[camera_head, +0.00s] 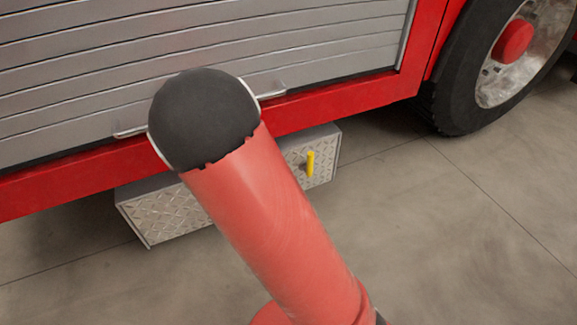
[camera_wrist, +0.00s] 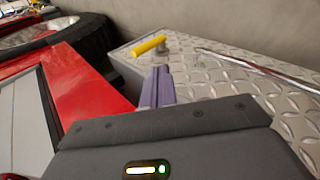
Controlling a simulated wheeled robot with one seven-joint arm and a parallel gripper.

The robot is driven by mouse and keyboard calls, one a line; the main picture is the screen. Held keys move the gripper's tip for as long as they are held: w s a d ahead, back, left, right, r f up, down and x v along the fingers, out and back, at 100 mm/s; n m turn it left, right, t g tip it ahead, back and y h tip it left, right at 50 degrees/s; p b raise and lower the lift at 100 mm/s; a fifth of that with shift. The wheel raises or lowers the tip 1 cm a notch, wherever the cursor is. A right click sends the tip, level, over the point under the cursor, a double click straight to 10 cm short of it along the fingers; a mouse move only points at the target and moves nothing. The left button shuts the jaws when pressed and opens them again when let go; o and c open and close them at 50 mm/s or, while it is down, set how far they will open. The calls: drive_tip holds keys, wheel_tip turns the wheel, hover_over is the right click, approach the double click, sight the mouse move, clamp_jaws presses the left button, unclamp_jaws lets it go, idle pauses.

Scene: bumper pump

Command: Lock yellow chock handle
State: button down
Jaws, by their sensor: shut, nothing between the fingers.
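The yellow chock handle (camera_head: 310,163) is on the front face of a diamond-plate metal box (camera_head: 170,217) under the truck. It stands upright in the head view, near the box's right end. In the wrist view the yellow handle (camera_wrist: 148,45) lies just beyond my fingertips, with a small metal mount at its right end. My gripper (camera_wrist: 161,70) shows its purple fingers together and empty, pointing toward the handle. A small gap seems to separate them, but contact is hard to judge. In the head view my gripper is hidden behind my arm.
The red truck body (camera_head: 340,103) with its grey roller shutter (camera_head: 330,40) overhangs the box. A large wheel (camera_head: 455,100) stands to the right. A metal bar (camera_wrist: 260,70) runs along the plate in the wrist view. The concrete floor (camera_head: 440,230) is clear in front.

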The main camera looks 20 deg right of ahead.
drive_tip(key=shift+w+a+f, duration=0.3)
drive_tip(key=shift+w, duration=0.1)
drive_tip(key=shift+d, duration=0.1)
drive_tip(key=b, duration=0.2)
approach(308, 164)
drive_tip(key=x, duration=0.3)
drive_tip(key=a+f+x, duration=0.1)
drive_tip(key=x, duration=0.1)
drive_tip(key=shift+d+f, duration=0.1)
drive_tip(key=shift+d, duration=0.1)
drive_tip(key=shift+w+d, duration=0.1)
drive_tip(key=shift+d, duration=0.5)
drive_tip(key=shift+p, duration=0.3)
drive_tip(key=shift+d+r+p, duration=0.2)
drive_tip(key=shift+p, duration=0.1)
